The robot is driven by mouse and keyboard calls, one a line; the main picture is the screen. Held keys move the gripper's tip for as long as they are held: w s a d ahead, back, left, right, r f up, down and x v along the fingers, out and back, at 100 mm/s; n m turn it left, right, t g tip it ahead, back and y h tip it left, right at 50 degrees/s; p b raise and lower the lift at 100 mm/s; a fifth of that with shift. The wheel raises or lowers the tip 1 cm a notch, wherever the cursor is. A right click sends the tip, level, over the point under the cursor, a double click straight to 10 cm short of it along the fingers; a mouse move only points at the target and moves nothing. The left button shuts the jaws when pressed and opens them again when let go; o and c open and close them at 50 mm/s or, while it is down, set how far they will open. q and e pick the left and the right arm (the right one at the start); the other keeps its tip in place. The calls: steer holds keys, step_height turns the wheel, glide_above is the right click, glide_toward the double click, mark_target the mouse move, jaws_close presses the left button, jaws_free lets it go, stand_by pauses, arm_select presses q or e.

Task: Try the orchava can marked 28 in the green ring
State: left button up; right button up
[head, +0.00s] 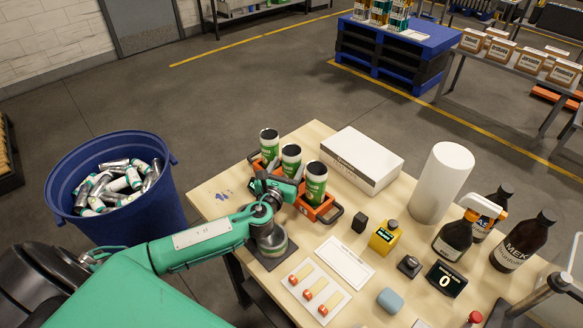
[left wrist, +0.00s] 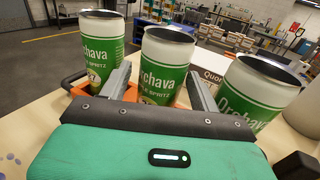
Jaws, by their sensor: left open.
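Three white-and-green Orchava cans stand upright in an orange carrier (head: 329,214): the left can (head: 269,143), the middle can (head: 291,158) and the right can (head: 315,183). No number 28 is readable on them. My left gripper (head: 282,180) is at the near side of the carrier. In the left wrist view its open fingers (left wrist: 160,88) lie either side of the middle can (left wrist: 166,62), with no clear grip on it. The left can (left wrist: 101,48) and right can (left wrist: 255,92) flank it. A round metal piece with a greenish rim (head: 271,246) is partly hidden by my arm.
A blue bin (head: 172,205) full of cans stands left of the table. A white box (head: 361,160), a white roll (head: 441,183), a yellow device (head: 385,238), a counter showing 0 (head: 444,281) and dark bottles (head: 519,243) crowd the table's right side.

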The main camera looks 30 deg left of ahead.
arm_select(q)
steer(key=shift+w+r, duration=0.2)
steer(key=shift+w, duration=0.2)
steer(key=w+p, duration=0.1)
steer(key=w, duration=0.1)
steer(key=w+p, duration=0.1)
steer(key=w, duration=0.1)
steer(key=shift+w+a+f, duration=0.1)
steer(key=shift+a+f, duration=0.05)
steer(key=shift+a, duration=0.05)
steer(key=c, duration=0.7)
